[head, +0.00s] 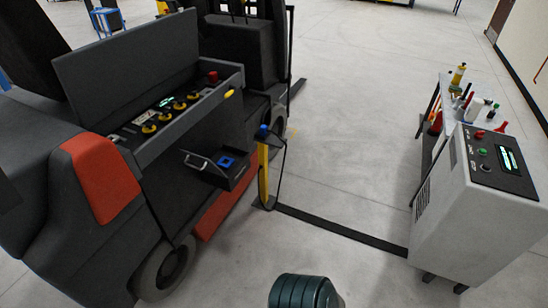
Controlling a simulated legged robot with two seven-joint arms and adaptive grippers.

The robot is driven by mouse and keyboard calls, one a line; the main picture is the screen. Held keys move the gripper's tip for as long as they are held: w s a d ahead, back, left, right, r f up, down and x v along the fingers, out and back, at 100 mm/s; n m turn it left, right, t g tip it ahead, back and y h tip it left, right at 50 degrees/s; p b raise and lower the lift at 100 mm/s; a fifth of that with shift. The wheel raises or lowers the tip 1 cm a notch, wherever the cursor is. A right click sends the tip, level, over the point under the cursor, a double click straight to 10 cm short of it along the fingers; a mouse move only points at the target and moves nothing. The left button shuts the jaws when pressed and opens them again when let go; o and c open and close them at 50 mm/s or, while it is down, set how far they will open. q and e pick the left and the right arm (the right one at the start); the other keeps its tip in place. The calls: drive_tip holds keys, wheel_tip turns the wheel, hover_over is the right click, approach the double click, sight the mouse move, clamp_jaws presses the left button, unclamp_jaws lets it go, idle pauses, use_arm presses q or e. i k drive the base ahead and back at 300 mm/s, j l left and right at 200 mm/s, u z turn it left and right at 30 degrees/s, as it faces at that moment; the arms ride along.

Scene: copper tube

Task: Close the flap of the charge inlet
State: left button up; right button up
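The charge inlet (227,162) is a blue square socket on the side of a dark grey and red industrial truck. It sits at a dark flap or tray-like panel (212,174) that stands out from the truck's side, so the flap looks open. A pale handle (195,160) shows at its left end. The exact hinge line is too small to tell. Neither of my grippers is in view. Nothing touches the flap.
The truck's top lid (130,65) stands raised over a panel of yellow knobs (165,115). A yellow post (263,170) with a blue top stands close right of the flap. A black floor strip (340,231) runs to a grey charger cabinet (480,205).

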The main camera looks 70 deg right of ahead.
sight(203, 163)
drive_tip(key=z, duration=1.75)
